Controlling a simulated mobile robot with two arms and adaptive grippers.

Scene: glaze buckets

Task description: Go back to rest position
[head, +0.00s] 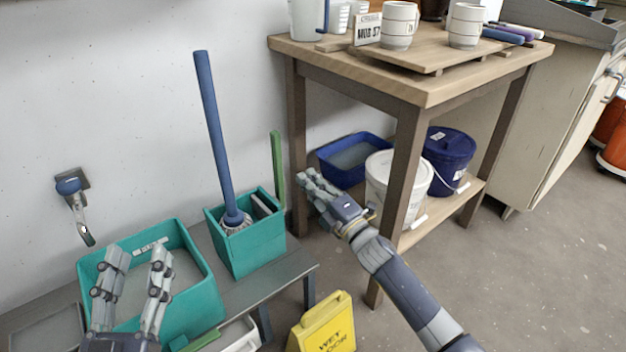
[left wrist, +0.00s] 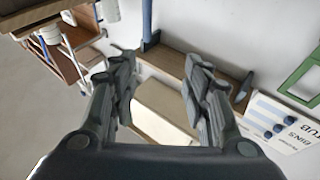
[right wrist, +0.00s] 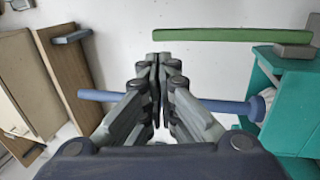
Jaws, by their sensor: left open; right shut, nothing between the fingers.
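My left gripper (head: 139,252) is at the lower left of the head view, in front of the teal tub (head: 205,295) of grey liquid. Its fingers are spread with nothing between them; they also show apart in the left wrist view (left wrist: 157,68). My right gripper (head: 308,178) is near the middle of the head view, in front of the wooden table's left leg. Its fingers are together and empty, as the right wrist view (right wrist: 158,62) also shows. I cannot tell whether the left fingers touch the tub.
A teal caddy (head: 250,250) holds a blue-handled brush (head: 210,130). The wooden table (head: 440,90) carries cups; a white bucket (head: 385,185), a blue bucket (head: 447,155) and a blue basin (head: 335,150) are below. A yellow wet-floor sign (head: 325,325) stands in front.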

